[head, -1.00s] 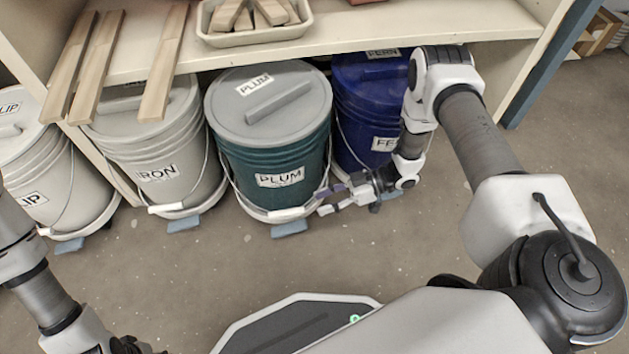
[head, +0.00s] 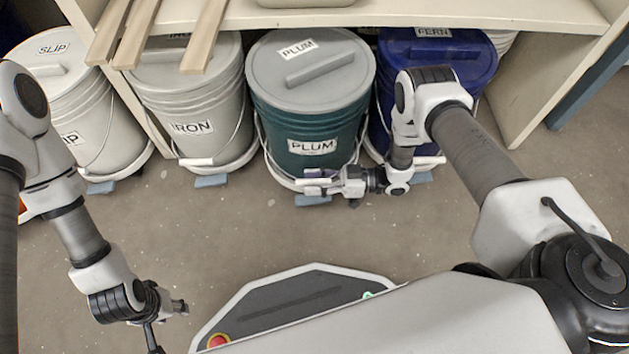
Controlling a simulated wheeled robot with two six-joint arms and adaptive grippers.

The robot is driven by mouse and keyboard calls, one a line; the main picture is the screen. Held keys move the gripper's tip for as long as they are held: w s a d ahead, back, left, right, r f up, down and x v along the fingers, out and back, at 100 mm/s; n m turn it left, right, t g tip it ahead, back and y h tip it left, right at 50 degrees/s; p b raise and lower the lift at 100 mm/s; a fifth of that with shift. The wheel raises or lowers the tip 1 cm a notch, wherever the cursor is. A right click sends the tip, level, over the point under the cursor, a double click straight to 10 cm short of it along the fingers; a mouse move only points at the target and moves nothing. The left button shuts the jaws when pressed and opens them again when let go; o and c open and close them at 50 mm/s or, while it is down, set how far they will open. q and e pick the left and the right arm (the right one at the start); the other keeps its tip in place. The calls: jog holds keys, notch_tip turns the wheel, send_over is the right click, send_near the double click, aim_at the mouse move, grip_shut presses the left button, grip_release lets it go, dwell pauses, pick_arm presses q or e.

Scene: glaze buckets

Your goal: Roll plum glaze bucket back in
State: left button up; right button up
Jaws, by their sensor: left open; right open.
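The plum bucket (head: 306,118) is dark green with a grey lid and PLUM labels. It stands upright on a white dolly ring (head: 282,176) in the shelf bay, its front sticking out past the shelf board above. A blue-grey block (head: 312,200) shows at the dolly's front. My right gripper (head: 308,182) is open at the dolly's front right edge, low by the bucket's base; whether it touches the ring I cannot tell. My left gripper (head: 168,325) is over the open floor at lower left, apart from the buckets, its fingers partly hidden.
The grey iron bucket (head: 195,105) stands left of plum, the blue fern bucket (head: 440,65) close on its right, the slip bucket (head: 80,110) at far left. Wooden slats (head: 206,35) overhang the shelf (head: 410,14). The floor (head: 240,240) in front is clear.

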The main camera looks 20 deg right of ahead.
aim_at(314, 167)
grip_shut()
jog(key=w+b, duration=0.1)
jog(key=w, duration=0.1)
jog(key=w+d+b, duration=0.1)
jog(key=w, duration=0.1)
jog(key=shift+w+d+f, duration=0.1)
jog(key=shift+w, duration=0.05)
grip_release()
